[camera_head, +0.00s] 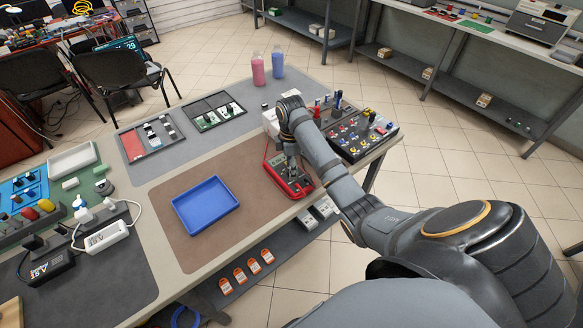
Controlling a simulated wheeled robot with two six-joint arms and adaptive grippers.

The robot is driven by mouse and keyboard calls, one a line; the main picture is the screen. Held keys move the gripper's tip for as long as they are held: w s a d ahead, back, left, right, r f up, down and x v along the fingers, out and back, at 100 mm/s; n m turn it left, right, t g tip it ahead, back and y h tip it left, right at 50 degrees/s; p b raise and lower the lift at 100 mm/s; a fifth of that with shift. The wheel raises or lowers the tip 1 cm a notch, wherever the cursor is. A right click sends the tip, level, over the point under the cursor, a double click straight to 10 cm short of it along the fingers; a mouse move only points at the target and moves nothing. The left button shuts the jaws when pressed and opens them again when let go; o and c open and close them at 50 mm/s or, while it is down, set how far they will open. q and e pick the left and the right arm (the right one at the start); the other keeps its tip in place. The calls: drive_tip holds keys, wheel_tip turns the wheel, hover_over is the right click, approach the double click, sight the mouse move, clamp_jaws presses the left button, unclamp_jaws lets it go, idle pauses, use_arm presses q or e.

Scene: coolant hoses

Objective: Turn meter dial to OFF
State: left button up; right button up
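A red multimeter (285,178) with a grey display lies on the brown mat near the table's front right edge. My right arm comes in from the right, and my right gripper (291,165) points down over the meter's dial area. The fingertips are at or just above the meter's face; contact cannot be told. The gripper and wrist hide the dial, so its setting cannot be seen. The fingers are too small to tell whether they are open or shut. My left gripper is not in view.
A blue tray (180,213) lies on the mat left of the meter. A board of connectors (368,132) and a white box (268,122) stand beyond my wrist. Pink (258,70) and blue (278,64) bottles stand at the far edge. The brown mat between is partly bare.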

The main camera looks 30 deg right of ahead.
drive_tip(key=c, duration=0.8)
drive_tip(key=shift+r+n+p, duration=0.15)
drive_tip(key=shift+n+p, duration=0.15)
drive_tip(key=shift+p, duration=0.3)
drive_tip(key=n+p, duration=0.3)
drive_tip(key=p, duration=0.2)
drive_tip(key=shift+r, duration=0.15)
drive_tip(key=n+p, duration=0.2)
drive_tip(key=n, duration=0.1)
drive_tip(key=shift+a, duration=0.1)
drive_tip(key=shift+f+n+p, duration=0.25)
drive_tip(key=shift+n+p, duration=0.45)
drive_tip(key=shift+p, duration=0.05)
drive_tip(key=o, duration=0.9)
